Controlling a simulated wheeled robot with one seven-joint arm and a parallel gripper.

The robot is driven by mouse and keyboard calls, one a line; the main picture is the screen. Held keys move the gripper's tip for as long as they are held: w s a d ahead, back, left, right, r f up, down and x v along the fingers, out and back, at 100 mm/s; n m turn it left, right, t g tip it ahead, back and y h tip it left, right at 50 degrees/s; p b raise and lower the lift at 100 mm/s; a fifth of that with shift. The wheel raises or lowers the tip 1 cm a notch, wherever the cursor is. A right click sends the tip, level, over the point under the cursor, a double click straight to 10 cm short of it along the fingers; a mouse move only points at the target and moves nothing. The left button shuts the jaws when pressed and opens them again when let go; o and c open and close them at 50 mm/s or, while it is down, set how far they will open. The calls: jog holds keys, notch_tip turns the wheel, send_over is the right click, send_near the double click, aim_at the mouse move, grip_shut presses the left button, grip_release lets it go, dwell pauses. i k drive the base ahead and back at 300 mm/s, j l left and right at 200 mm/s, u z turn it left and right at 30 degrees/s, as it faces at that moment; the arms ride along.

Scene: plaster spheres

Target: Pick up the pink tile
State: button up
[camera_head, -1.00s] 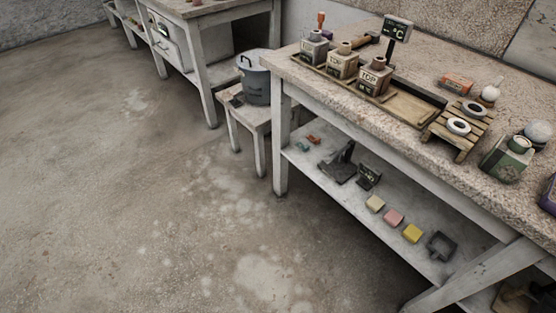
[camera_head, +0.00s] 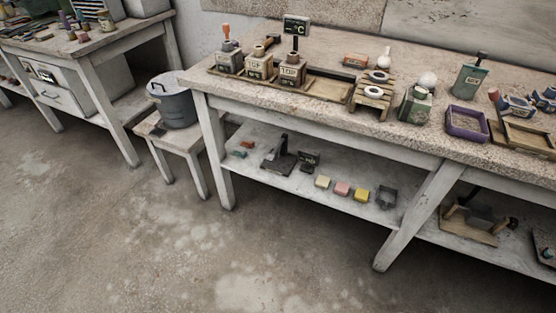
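The pink tile (camera_head: 342,189) is a small block on the lower shelf (camera_head: 262,184) of the workbench. It sits in a row between a cream tile (camera_head: 322,182) on its left and a yellow tile (camera_head: 361,195) on its right, with small gaps between them. The bench top overhangs the shelf from above. My gripper is not in view.
A dark open holder (camera_head: 386,197) lies right of the yellow tile. A dark stand (camera_head: 281,157) and a small sign (camera_head: 309,161) stand to the left. Bench legs (camera_head: 418,216) frame the shelf. A stool (camera_head: 166,141) bears a grey bucket (camera_head: 173,102). The floor in front is clear.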

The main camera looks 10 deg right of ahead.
aim_at(342, 189)
jog(key=i+j, duration=0.15)
jog(key=i, duration=0.45)
jog(key=i+j+z, duration=0.15)
jog(key=i, duration=0.5)
